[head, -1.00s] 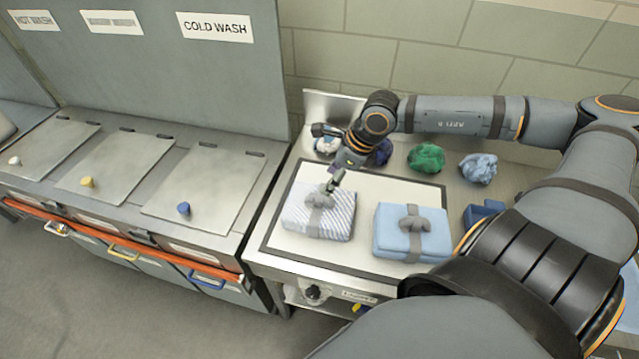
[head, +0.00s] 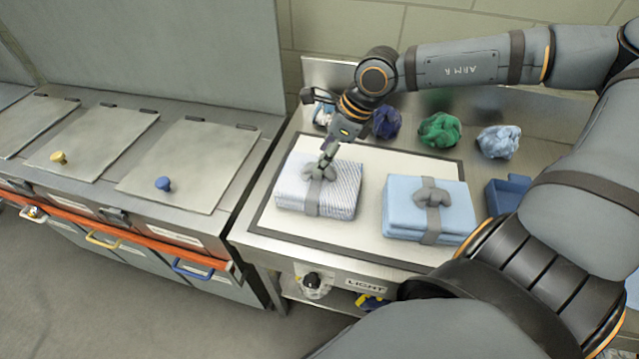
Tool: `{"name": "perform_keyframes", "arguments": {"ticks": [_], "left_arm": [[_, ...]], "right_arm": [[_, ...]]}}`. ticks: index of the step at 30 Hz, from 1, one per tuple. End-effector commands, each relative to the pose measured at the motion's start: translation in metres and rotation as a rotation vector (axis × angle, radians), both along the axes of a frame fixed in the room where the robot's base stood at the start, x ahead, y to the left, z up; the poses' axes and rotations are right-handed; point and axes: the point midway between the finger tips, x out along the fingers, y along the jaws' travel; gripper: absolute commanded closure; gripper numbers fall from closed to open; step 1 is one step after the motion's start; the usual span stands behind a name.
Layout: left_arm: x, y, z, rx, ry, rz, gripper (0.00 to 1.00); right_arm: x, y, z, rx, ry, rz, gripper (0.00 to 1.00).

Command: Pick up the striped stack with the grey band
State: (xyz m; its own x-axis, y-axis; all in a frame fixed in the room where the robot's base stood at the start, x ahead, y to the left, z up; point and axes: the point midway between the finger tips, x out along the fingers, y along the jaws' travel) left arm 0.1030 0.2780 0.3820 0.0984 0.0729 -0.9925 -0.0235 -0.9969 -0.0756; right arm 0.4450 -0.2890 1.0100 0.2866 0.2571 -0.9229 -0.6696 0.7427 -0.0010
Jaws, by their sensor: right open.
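The striped stack (head: 341,196) is a folded blue-and-white bundle with a grey band (head: 312,198) around it and a grey knot on top. It lies on the left part of the white, dark-edged mat (head: 379,168). My right gripper (head: 326,163) is open, with its fingertips right at the knot of the band. I cannot tell whether they touch it. The fingers partly hide the knot. My left gripper is not in view.
A plain light-blue stack (head: 403,212) with a grey band lies to the right on the mat. Crumpled blue, green (head: 440,130) and light-blue cloths (head: 498,142) lie behind. A blue bin (head: 507,195) is at the right. Lidded hampers (head: 188,175) stand at the left.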

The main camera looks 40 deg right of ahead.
Motion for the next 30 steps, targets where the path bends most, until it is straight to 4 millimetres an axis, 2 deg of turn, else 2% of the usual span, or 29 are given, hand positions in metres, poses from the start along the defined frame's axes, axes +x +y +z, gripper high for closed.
{"name": "perform_keyframes", "arguments": {"ticks": [3,6,17,30], "left_arm": [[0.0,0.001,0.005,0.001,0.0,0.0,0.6],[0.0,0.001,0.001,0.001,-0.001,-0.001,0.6],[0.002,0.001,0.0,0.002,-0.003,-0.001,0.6],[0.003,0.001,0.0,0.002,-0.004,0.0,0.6]], "right_arm": [[-0.001,0.004,-0.021,-0.008,0.01,0.003,0.44],[0.003,0.007,-0.032,-0.006,0.007,0.001,0.44],[0.007,0.01,-0.038,0.0,0.001,0.001,0.44],[0.007,0.01,-0.038,0.001,0.002,0.001,1.0]]}}
